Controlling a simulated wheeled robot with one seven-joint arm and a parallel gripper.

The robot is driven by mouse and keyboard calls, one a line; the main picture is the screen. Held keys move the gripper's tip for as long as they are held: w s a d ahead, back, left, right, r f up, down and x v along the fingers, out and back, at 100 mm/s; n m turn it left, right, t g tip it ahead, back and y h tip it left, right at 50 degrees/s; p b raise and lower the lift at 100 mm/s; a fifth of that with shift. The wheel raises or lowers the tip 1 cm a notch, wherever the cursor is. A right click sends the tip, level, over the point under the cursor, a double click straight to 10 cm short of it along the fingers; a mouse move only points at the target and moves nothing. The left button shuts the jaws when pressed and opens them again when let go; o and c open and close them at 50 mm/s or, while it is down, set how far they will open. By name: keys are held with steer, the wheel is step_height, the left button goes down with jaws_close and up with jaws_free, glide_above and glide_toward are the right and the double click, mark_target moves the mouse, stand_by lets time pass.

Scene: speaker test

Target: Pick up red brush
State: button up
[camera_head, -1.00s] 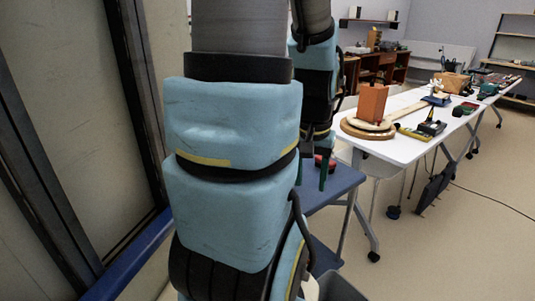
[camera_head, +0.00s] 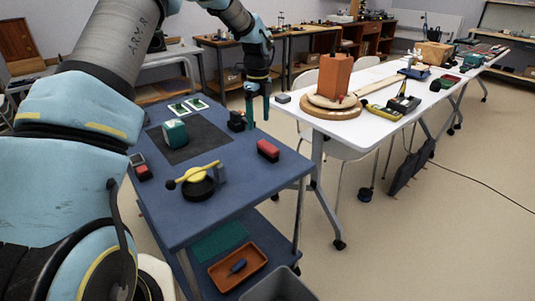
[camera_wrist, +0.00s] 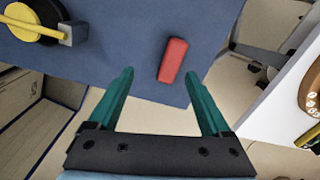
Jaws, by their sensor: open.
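A red block-shaped thing with a dark lower part, which looks like the red brush (camera_head: 268,150), lies on the blue tabletop near its right edge. It also shows in the wrist view as a plain red bar (camera_wrist: 172,60), slightly tilted. My gripper (camera_head: 258,124) is above the far right part of the blue table, behind and above the brush in the head view. In the wrist view its two green fingers (camera_wrist: 160,74) are spread, with nothing between them. The brush appears beyond the fingertips, apart from them as far as I can tell.
The blue table (camera_head: 215,225) also holds a yellow-and-black tool (camera_head: 197,182), a green block (camera_head: 175,133) on a dark mat and a small red-and-black item (camera_head: 143,172). A white table (camera_head: 375,128) with round boards and an orange-brown block (camera_head: 335,75) stands at right.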

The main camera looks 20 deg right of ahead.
mark_target(268, 145)
steer(key=d+f+m, duration=0.2)
steer(key=d, duration=0.1)
steer(key=shift+d+m, duration=0.15)
steer(key=shift+m, duration=0.15)
step_height(268, 145, down, 4)
steer(key=shift+r+p, duration=0.15)
steer(key=shift+p, duration=0.35)
steer(key=shift+s+f+p, duration=0.1)
steer(key=shift+f+p, duration=1.05)
steer(key=shift+f, duration=2.05)
jaws_close()
